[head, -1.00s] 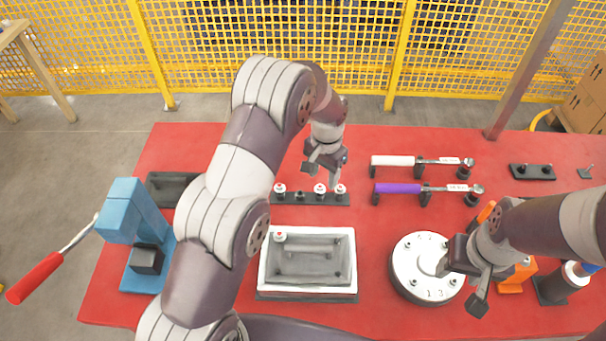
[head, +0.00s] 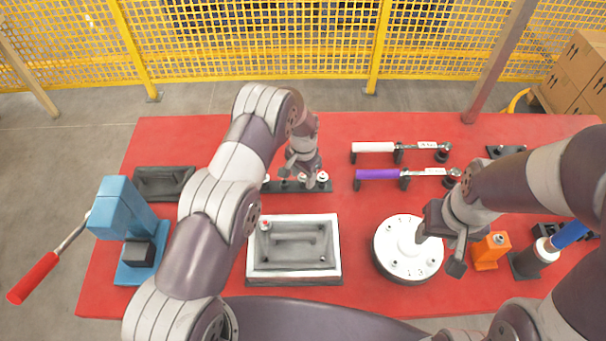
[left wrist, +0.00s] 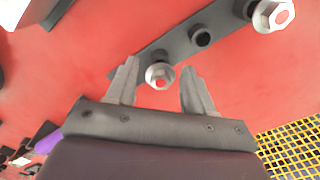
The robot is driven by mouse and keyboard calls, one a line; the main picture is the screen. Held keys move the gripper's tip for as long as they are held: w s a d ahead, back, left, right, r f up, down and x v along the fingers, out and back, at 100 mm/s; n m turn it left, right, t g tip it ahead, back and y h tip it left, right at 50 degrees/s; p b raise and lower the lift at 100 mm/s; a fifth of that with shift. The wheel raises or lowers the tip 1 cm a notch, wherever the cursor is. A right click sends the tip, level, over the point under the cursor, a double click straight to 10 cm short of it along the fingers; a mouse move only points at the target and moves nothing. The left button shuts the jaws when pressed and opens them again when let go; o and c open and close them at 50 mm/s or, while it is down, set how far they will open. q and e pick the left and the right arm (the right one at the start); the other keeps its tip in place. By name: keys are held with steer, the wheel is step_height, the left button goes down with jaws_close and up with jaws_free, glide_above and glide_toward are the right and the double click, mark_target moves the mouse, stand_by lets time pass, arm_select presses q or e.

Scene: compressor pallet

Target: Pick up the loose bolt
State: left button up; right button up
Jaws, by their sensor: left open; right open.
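A dark rack (head: 328,187) on the red table holds several silver bolts with red-marked heads. Another similar bolt (head: 265,224) sits at the upper left corner of the white-rimmed housing (head: 336,262). My left gripper (head: 303,168) is over the rack, open and pointing down. In the left wrist view a bolt (left wrist: 160,76) shows between the spread fingers (left wrist: 159,68), with a gap on both sides. My right gripper (head: 438,250) is open, above the right side of the round white cover (head: 395,240).
White (head: 373,147) and purple (head: 380,174) wrenches lie on stands right of the rack. A blue press (head: 120,215) with a red lever stands at left. An orange block (head: 491,250) and a blue-topped cylinder (head: 545,250) stand at right. A yellow fence (head: 270,50) runs behind.

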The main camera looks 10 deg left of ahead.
arm_select(q)
steer(key=shift+f, duration=0.3)
steer(key=c, duration=0.8)
steer(key=shift+c, duration=0.3)
steer(key=shift+r, duration=0.1)
